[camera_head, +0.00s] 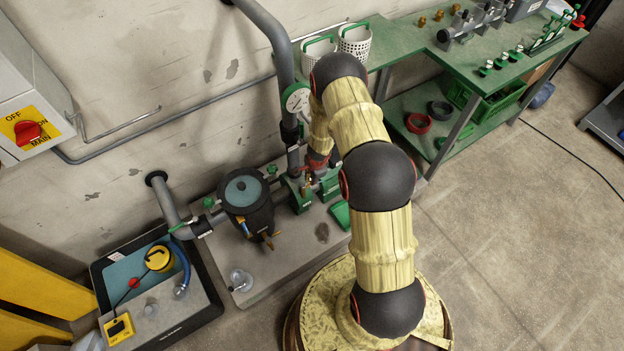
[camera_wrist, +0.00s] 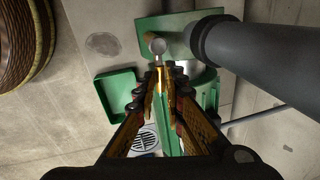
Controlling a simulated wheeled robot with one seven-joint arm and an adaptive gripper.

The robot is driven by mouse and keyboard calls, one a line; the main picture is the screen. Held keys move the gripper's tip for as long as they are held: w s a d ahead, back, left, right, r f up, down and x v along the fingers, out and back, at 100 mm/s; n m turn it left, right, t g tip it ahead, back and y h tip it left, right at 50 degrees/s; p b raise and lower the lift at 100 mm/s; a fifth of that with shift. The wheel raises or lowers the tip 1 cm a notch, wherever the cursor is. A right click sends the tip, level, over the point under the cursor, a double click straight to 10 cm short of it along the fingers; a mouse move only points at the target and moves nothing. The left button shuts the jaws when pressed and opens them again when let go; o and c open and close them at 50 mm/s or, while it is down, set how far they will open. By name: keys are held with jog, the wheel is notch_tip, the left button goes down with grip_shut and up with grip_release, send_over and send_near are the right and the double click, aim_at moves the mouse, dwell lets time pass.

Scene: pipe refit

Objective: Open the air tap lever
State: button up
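In the wrist view my gripper (camera_wrist: 162,78) points at a green block and plate (camera_wrist: 177,30). Its two fingers come close together, with a narrow gap and a brass-coloured piece between or just behind their tips. In the head view the arm reaches down to the green valve blocks (camera_head: 300,193) at the foot of the grey pipe, and mostly hides the gripper there.
A dark grey pipe (camera_wrist: 250,55) passes close on the right in the wrist view, and an open green tray (camera_wrist: 116,92) lies left. In the head view a round gauge (camera_head: 296,98), a dark pot (camera_head: 246,200) and a green bench (camera_head: 440,65) stand around the arm.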

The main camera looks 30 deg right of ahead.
grip_shut()
jog(key=shift+w, duration=0.1)
jog(key=shift+w+n, duration=0.15)
jog(key=shift+n, duration=0.55)
jog(key=o, duration=0.5)
grip_release()
jog(key=shift+r, duration=0.15)
jog(key=r, duration=0.3)
jog(key=s+r, duration=0.1)
jog(key=r, duration=0.3)
jog(key=s+r, duration=0.1)
jog(key=r, duration=0.3)
jog(key=shift+s+d+r, duration=0.1)
jog(key=shift+s+r, duration=0.05)
jog(key=shift+r, duration=0.1)
